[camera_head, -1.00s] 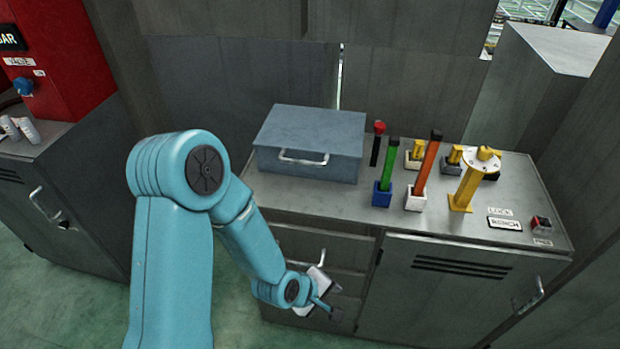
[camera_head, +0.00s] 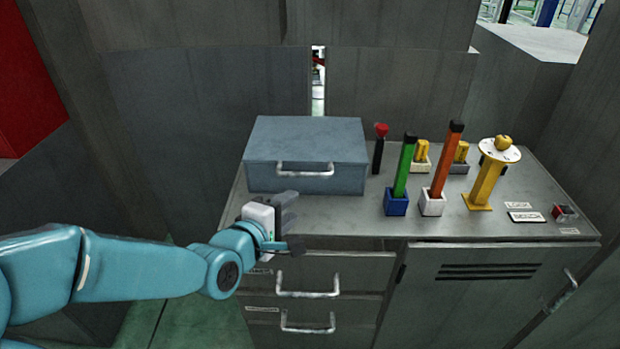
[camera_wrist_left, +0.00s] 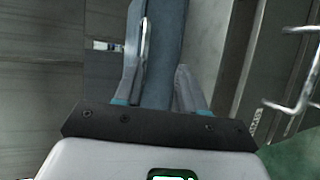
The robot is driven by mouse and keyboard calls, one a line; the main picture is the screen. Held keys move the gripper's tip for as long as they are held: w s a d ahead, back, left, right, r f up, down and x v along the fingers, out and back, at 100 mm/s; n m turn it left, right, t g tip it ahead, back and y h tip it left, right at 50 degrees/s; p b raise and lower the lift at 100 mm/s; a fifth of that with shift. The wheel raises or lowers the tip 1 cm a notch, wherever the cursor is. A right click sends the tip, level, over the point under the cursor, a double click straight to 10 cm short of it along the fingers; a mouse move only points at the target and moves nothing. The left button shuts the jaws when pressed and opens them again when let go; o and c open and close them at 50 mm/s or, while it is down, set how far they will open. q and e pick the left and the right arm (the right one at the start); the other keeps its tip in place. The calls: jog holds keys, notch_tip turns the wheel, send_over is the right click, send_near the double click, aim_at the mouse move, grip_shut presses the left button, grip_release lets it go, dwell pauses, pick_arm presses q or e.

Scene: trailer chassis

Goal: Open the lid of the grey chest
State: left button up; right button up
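The grey chest (camera_head: 306,142) sits at the left of the grey bench top, its lid shut. A silver handle (camera_head: 305,174) is on its front. My left gripper (camera_head: 298,221) is in front of and below the handle, its fingers apart and empty, not touching the chest. In the left wrist view the chest (camera_wrist_left: 169,60) and its handle (camera_wrist_left: 144,42) show ahead, between and beyond the two open fingers (camera_wrist_left: 157,85). My right gripper is not in view.
To the right of the chest stand a red-knobbed black lever (camera_head: 379,150), a green bar (camera_head: 404,168) in a blue block, an orange bar (camera_head: 446,160) in a white block, and a yellow post (camera_head: 486,183). Drawers with handles (camera_head: 308,292) are below the bench top. A wall stands behind.

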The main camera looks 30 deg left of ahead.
aim_at(306, 176)
pick_arm(q)
jog(key=shift+t+y, duration=0.4)
jog(key=shift+y, duration=0.2)
jog(key=p+x, duration=0.1)
jog(key=x, duration=0.4)
jog(key=a+p+x, duration=0.1)
jog(key=x, duration=0.4)
jog(key=a+r+x, duration=0.1)
jog(key=x, duration=0.4)
jog(key=shift+p, duration=0.4)
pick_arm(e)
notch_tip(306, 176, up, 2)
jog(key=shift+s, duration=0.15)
pick_arm(q)
jog(key=shift+d, duration=0.1)
grip_shut()
